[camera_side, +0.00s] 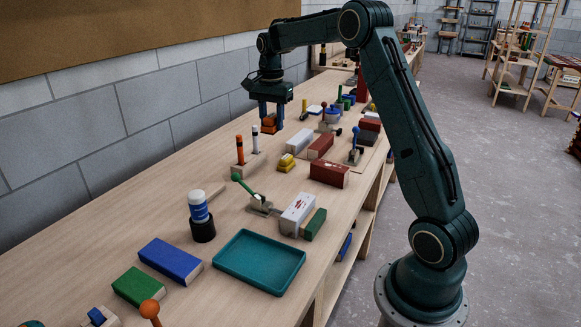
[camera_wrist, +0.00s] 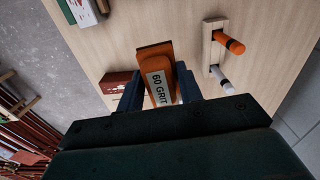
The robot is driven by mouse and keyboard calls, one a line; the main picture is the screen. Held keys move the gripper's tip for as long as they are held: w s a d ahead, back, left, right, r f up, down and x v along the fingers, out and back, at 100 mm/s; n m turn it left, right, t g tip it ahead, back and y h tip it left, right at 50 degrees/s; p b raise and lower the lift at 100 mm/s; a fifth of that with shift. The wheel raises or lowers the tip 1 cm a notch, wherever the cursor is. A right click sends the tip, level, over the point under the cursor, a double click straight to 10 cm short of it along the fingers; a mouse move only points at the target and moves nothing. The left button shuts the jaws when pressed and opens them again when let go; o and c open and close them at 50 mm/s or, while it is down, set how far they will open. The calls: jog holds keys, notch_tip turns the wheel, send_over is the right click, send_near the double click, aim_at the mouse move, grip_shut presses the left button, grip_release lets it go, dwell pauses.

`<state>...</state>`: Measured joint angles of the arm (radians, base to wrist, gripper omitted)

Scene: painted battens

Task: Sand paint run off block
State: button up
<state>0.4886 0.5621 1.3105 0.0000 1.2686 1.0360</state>
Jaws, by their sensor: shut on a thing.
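My gripper (camera_side: 271,112) is shut on an orange sanding block (camera_side: 269,127) and holds it above the bench at the back left. In the wrist view the orange sanding block (camera_wrist: 158,78) reads "60 GRIT" and sits between the two fingers of my gripper (camera_wrist: 160,95). A white-painted block (camera_side: 297,210) with red marks lies on the bench, nearer the side camera and apart from my gripper. It also shows partly at the top left of the wrist view (camera_wrist: 82,12). Whether the red marks are a paint run is too small to tell.
A teal tray (camera_side: 260,262) is in front. A pen rack holds an orange marker (camera_side: 240,150) and a white marker (camera_side: 255,138). Yellow blocks (camera_side: 287,162) and a dark red block (camera_side: 329,174) lie nearby.

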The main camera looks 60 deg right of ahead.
jog(key=s+a+f, duration=0.2)
jog(key=s+a, duration=0.5)
jog(key=a, duration=0.1)
jog(key=s+a+f, duration=0.3)
jog(key=s+a, duration=0.4)
jog(key=shift+s+a+f, duration=0.2)
jog(key=shift+a+f, duration=0.05)
jog(key=shift+a, duration=0.15)
